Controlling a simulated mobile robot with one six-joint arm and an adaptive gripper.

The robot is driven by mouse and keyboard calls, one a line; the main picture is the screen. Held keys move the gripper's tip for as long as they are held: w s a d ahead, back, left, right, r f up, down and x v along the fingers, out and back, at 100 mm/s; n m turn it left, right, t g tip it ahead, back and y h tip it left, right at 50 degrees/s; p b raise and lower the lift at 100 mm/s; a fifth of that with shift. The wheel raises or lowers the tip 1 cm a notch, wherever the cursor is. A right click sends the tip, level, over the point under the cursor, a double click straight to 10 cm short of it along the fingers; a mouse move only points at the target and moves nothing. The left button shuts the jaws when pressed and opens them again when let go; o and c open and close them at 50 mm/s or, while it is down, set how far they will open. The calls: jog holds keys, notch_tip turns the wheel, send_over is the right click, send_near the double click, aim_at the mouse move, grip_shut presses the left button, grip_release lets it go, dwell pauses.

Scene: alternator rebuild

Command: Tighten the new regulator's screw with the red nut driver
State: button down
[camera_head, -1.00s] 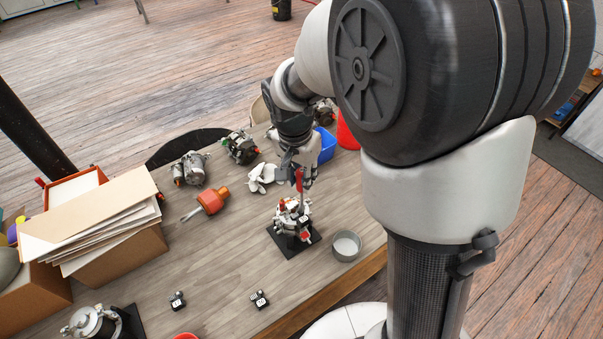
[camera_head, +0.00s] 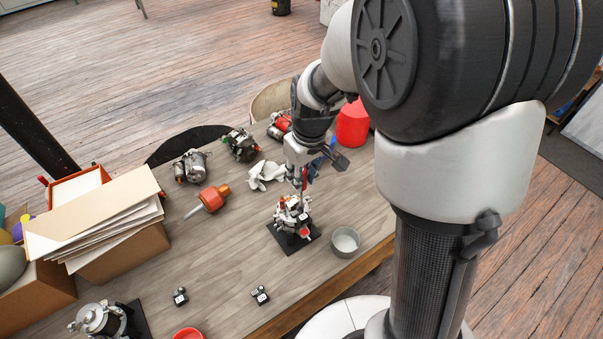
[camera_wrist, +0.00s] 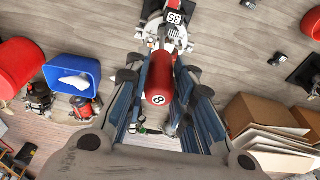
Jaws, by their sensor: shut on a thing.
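The red nut driver (camera_wrist: 158,82) stands upright in my gripper (camera_wrist: 160,76), which is shut on its handle. An "8" shows on the handle's end. The driver's red handle also shows in the head view (camera_head: 304,178), just above the alternator (camera_head: 286,216) on its black stand. Its shaft points down at the alternator; whether the tip sits on the screw is hidden. A black block with a white number label (camera_wrist: 175,17), seemingly the regulator, sits on the alternator beside the driver's tip. The screw itself cannot be made out.
A round metal bowl (camera_head: 345,241) stands close right of the stand. Two small black labelled blocks (camera_head: 180,297) (camera_head: 260,295) lie at the front. An orange-handled tool (camera_head: 212,199), a white cloth (camera_head: 265,173) and a folder box (camera_head: 110,255) are to the left. A blue bin (camera_wrist: 72,74) is behind.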

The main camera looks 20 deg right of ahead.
jog(key=n+b, duration=0.1)
jog(key=n, duration=0.4)
jog(key=shift+y, duration=0.4)
jog(key=n+g+b, duration=0.1)
jog(key=n, duration=0.4)
jog(key=shift+n+b, duration=0.35)
jog(key=shift+n, duration=0.05)
jog(key=n, duration=0.4)
jog(key=shift+g, duration=0.4)
jog(key=n, duration=0.4)
jog(key=shift+g, duration=0.3)
jog(key=shift+f+b, duration=0.45)
jog(key=shift+f, duration=0.05)
